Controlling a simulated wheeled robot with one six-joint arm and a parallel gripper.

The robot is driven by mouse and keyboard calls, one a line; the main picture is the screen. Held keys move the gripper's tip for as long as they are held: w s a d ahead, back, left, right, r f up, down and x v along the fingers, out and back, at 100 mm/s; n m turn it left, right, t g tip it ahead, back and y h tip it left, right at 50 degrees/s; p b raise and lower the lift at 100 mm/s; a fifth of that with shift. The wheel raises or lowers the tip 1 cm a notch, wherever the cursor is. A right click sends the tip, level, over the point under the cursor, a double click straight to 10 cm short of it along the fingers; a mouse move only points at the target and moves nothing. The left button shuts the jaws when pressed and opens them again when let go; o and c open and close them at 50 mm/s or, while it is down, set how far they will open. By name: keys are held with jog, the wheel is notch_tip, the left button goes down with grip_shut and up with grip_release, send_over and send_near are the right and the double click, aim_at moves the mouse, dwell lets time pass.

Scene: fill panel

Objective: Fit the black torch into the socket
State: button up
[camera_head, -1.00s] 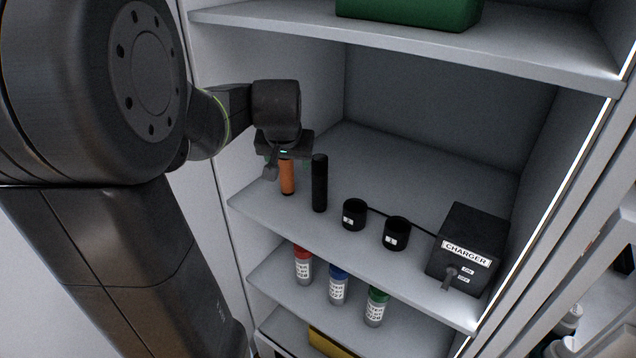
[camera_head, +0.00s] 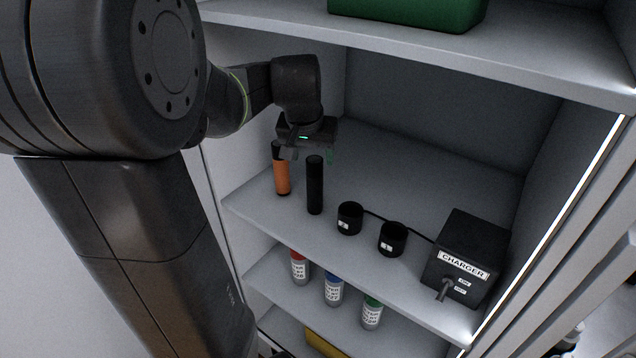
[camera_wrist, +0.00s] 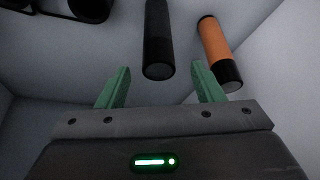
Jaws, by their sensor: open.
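The black torch (camera_head: 314,186) stands upright on the middle shelf, just right of the orange torch (camera_head: 282,178). Two black sockets, a left one (camera_head: 350,219) and a right one (camera_head: 392,239), sit on the same shelf to its right. My gripper (camera_head: 307,157) is over the shelf close to the top of the black torch. In the wrist view the green fingertips (camera_wrist: 156,82) are apart with nothing held. The black torch (camera_wrist: 158,40) shows beyond and between them, and the orange torch (camera_wrist: 217,50) shows outside the right finger.
A black charger box (camera_head: 466,258) with a front lever stands at the shelf's right end, with a cable running from the sockets. A green box (camera_head: 408,12) rests on the shelf above. Several capped bottles (camera_head: 333,289) stand on the shelf below.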

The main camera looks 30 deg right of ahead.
aim_at(315, 168)
jog(key=p+x, duration=0.1)
jog(key=x, duration=0.5)
jog(key=shift+d+f, duration=0.2)
jog(key=shift+f, duration=0.05)
jog(key=c, duration=1.3)
jog(key=shift+r, duration=0.1)
